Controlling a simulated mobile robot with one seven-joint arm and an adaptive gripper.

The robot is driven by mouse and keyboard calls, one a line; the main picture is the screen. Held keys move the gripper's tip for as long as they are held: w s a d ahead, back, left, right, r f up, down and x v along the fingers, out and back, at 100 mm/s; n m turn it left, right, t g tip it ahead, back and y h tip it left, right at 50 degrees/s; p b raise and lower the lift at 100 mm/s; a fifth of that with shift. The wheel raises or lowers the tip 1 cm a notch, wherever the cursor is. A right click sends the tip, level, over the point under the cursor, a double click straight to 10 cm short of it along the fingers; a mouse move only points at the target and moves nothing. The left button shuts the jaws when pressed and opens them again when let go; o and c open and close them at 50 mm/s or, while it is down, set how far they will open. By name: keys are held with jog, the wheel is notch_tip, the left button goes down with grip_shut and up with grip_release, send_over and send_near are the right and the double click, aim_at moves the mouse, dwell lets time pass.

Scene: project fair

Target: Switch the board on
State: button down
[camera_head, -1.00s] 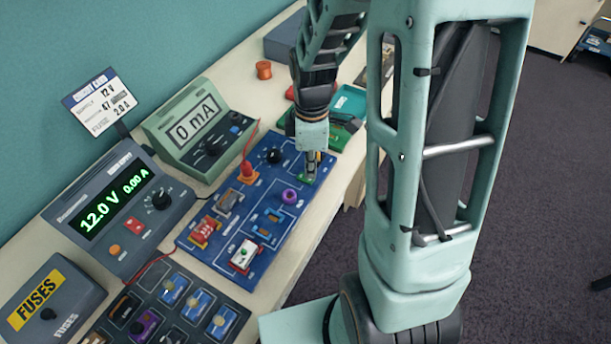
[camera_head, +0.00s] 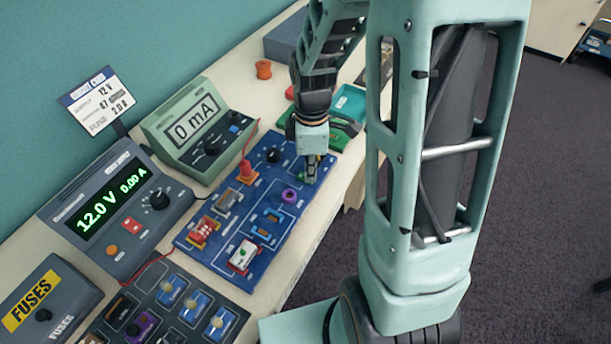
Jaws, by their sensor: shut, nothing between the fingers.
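The blue circuit board (camera_head: 235,265) lies on the pale bench in the head view. On it are a red component (camera_head: 203,230), a white block (camera_head: 243,255) with a small green top, a purple ring (camera_head: 289,195), a black knob (camera_head: 273,156) and an orange plug (camera_head: 247,173). My gripper (camera_head: 311,180) points down at the board's far right corner, shut and empty. A small green part shows beside its fingertips; whether they touch it I cannot tell. The power supply (camera_head: 75,205) reads 12.0 V and 0.00 A, and the meter (camera_head: 162,129) reads 0 mA.
A fuse box (camera_head: 60,285) and a dark tray of modules (camera_head: 150,290) stand at the near left. A sign card (camera_head: 95,97) stands behind the supply. An orange spool (camera_head: 264,70) and a green tray (camera_head: 345,127) lie farther back. My arm hides part of the bench's right side.

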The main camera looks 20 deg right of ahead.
jog(key=shift+f, duration=0.2)
jog(key=shift+r, duration=0.1)
jog(key=shift+r+p, duration=2.75)
jog(key=shift+r, duration=0.75)
